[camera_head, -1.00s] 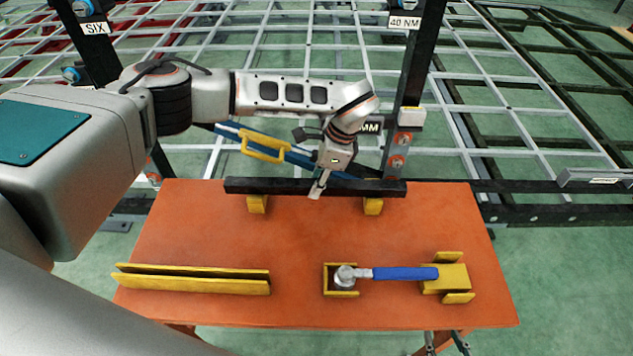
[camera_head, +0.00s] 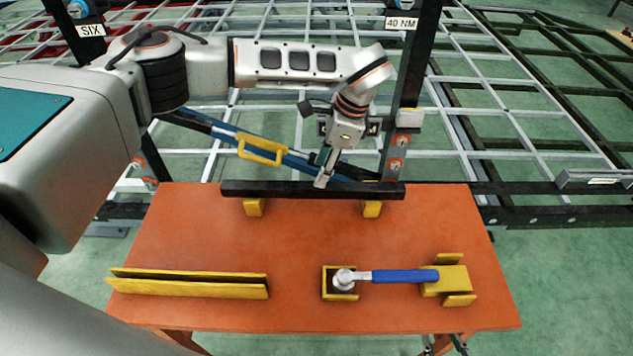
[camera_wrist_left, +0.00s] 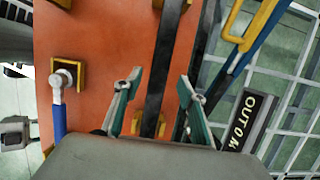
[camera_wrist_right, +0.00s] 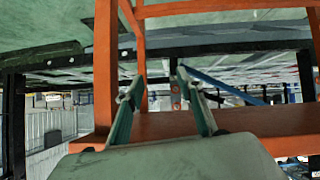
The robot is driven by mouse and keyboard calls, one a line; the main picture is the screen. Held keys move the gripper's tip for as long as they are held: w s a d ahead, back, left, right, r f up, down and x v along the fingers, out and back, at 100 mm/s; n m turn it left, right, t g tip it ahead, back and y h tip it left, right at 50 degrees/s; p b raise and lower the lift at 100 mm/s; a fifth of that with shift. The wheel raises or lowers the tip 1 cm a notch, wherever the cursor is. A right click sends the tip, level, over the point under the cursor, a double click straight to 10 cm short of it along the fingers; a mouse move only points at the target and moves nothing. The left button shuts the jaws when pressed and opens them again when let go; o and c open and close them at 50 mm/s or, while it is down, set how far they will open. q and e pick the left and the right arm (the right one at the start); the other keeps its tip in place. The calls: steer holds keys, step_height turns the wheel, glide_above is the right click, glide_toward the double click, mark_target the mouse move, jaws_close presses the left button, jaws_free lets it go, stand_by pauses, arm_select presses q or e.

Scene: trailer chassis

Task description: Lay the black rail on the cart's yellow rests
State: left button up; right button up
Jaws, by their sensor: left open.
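The black rail (camera_head: 285,190) lies across the two yellow rests (camera_head: 254,207) and (camera_head: 372,209) near the far edge of the orange table. My left gripper (camera_head: 325,178) is over the rail, right of its middle, with its fingers open. In the left wrist view the rail (camera_wrist_left: 167,60) runs between the two spread fingers (camera_wrist_left: 160,88), with no visible grip on it. One yellow rest (camera_wrist_left: 151,124) shows below the rail there. My right gripper (camera_wrist_right: 158,86) is open and empty in its wrist view, near the orange table's underside and legs; the head view does not show it.
A yellow trough (camera_head: 190,284) lies at the table's front left. A blue-handled wrench (camera_head: 405,275) rests in yellow holders at the front right. Behind the table stand black posts (camera_head: 408,75), a blue bar with a yellow handle (camera_head: 262,150), and a white grid frame. The table's middle is clear.

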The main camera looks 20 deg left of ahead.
arm_select(q)
steer(key=shift+b+v, duration=0.35)
steer(key=shift+v, duration=2.2)
steer(key=shift+s+f, duration=0.1)
steer(key=shift+s, duration=0.05)
